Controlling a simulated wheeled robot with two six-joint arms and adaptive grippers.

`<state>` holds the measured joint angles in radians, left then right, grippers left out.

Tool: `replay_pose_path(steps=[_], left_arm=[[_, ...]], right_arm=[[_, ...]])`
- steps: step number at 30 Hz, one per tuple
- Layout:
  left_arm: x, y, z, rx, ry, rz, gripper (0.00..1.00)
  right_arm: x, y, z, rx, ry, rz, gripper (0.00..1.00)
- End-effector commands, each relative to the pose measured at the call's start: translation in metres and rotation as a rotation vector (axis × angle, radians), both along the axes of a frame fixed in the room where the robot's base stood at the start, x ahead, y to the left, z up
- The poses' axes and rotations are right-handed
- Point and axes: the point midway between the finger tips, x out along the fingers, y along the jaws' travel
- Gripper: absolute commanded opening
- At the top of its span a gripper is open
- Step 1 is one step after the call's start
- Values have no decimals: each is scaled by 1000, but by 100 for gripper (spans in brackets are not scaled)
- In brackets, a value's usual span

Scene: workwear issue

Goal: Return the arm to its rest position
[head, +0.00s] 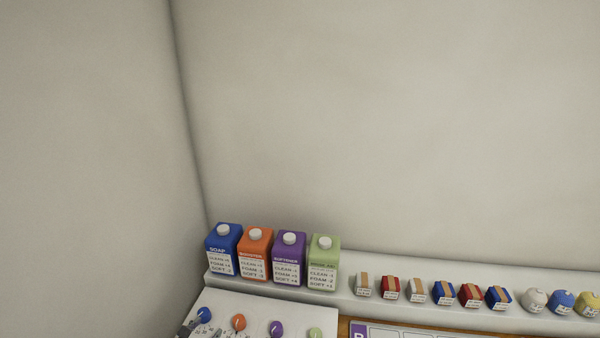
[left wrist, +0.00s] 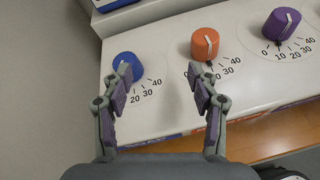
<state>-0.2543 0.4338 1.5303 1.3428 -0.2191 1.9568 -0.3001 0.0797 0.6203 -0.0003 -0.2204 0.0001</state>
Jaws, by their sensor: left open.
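My left gripper (left wrist: 161,82) is open and empty in the left wrist view, its two fingers spread over the white dial panel. Its left finger overlaps the blue knob (left wrist: 128,64) in the picture, and its right finger is just below the orange knob (left wrist: 205,43). I cannot tell whether either finger touches anything. In the head view only a small grey part of the left gripper (head: 193,324) shows at the bottom edge, beside the blue knob (head: 204,314). My right gripper is in neither view.
Blue, orange, purple and green bottles (head: 274,258) stand on a white ledge (head: 400,308) behind the dial panel (head: 255,306). Several small coloured blocks and balls sit along the ledge to the right. A purple knob (left wrist: 281,23) is further right. Walls close in behind and left.

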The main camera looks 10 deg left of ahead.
Motion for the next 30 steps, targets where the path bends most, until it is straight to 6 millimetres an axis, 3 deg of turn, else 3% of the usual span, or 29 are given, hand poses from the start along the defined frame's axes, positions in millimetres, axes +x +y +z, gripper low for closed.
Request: replay_pose_path(steps=[1, 4, 6, 8, 12, 15, 26, 30], left_arm=[[-9, -35, 5, 138, -7, -157, 60], [-45, -106, 13, 580, -51, -598, 60], [-74, -134, 18, 892, -91, -882, 60], [-94, -144, 21, 1115, -116, -1079, 60], [-130, -143, 32, 1477, -134, -1415, 60], [-149, -134, 41, 1653, -124, -1598, 60], [-213, -86, 84, 1988, 2, -2158, 60], [-204, -82, 33, 1966, 10, -2180, 60]], right_arm=[[0, 0, 0, 0, 0, 0, 40], [0, 2, 0, 2, 0, -1, 40], [0, 3, 0, 3, 0, -1, 40], [0, 3, 0, 3, -1, -1, 40], [0, 2, 0, 2, 0, -1, 40], [0, 1, 0, 1, 0, 0, 40], [0, 0, 0, 0, -1, 0, 40], [0, -1, -12, -1, -1, 0, 40]])
